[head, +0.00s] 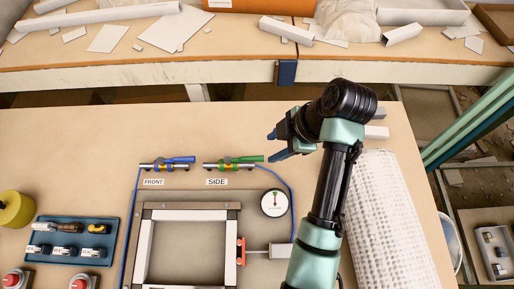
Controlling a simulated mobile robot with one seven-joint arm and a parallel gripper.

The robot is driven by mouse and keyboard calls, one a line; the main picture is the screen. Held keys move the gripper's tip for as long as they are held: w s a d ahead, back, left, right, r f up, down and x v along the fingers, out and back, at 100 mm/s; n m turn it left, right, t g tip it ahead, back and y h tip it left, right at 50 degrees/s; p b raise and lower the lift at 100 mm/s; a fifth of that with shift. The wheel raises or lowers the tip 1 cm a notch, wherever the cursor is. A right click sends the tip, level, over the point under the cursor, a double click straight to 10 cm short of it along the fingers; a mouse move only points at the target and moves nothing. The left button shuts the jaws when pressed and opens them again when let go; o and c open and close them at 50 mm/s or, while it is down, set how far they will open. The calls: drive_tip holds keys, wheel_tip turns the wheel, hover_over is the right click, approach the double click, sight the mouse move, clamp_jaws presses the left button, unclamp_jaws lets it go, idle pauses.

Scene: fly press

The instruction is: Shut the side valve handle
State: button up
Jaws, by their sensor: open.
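The side valve (229,165) sits on the near table above the label "SIDE" (216,182). Its green handle (249,158) lies roughly along the valve body and points right. The front valve (166,165), with a blue handle (182,159), is to its left above the label "FRONT". My gripper (274,145) is to the right of and slightly above the green handle in the picture, with its fingers pointing left. It is open, and I see nothing between the fingers. It appears apart from the handle; its height above the table is unclear.
A square frame (143,250) stands below the valves, with a round gauge (274,203) at its upper right. Blue hose runs from each valve. A blue tray (66,258) of small parts is at left. A white perforated sheet (385,220) lies right of my arm. Table space left of the valves is clear.

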sight(255, 158)
drive_tip(key=x, duration=1)
drive_tip(key=shift+f, duration=0.2)
clamp_jaws()
idle(1.0)
